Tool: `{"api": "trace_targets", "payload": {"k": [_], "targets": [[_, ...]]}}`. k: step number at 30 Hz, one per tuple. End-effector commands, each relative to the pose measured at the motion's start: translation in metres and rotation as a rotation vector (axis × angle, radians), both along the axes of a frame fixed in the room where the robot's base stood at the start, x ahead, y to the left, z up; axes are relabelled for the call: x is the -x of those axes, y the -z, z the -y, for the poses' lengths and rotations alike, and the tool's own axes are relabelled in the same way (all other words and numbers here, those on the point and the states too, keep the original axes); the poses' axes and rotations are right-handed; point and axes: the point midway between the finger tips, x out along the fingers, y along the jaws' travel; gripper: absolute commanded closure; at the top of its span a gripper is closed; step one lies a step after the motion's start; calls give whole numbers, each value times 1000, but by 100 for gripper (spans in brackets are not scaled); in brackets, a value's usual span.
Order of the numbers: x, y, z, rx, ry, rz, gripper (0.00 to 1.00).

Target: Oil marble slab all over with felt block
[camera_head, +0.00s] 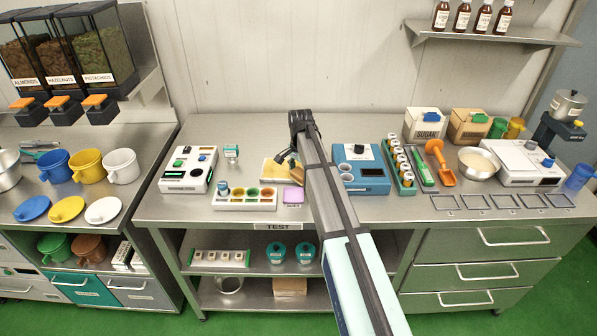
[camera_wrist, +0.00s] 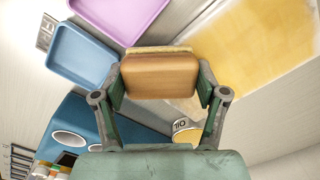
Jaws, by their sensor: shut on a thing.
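The slab (camera_head: 272,168) lies on the middle table, left of my arm in the head view. It fills the upper right of the wrist view (camera_wrist: 258,50), with a yellow film over much of its face and a paler border. My gripper (camera_wrist: 160,88) is shut on the felt block (camera_wrist: 160,77), a brown block with a pale tan layer along its far edge. The block is beside the slab's left edge in the wrist view; I cannot tell whether it touches anything. In the head view my gripper (camera_head: 286,158) is small and dark by the slab, and the block is not clear.
A purple tray (camera_head: 293,196) sits in front of the slab, with a blue tray (camera_wrist: 80,56) beside it in the wrist view. A rack of coloured cups (camera_head: 245,199) stands left, a blue device (camera_head: 361,169) right. A small labelled cup (camera_wrist: 186,131) is close below my gripper.

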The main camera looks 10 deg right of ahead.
Motion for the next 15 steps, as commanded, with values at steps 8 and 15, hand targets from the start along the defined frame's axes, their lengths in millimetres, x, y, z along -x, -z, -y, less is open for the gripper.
{"api": "trace_targets", "payload": {"k": [8,15], "targets": [[-25,0,4,0,-1,0,56],[-47,0,8,0,-2,0,56]]}}
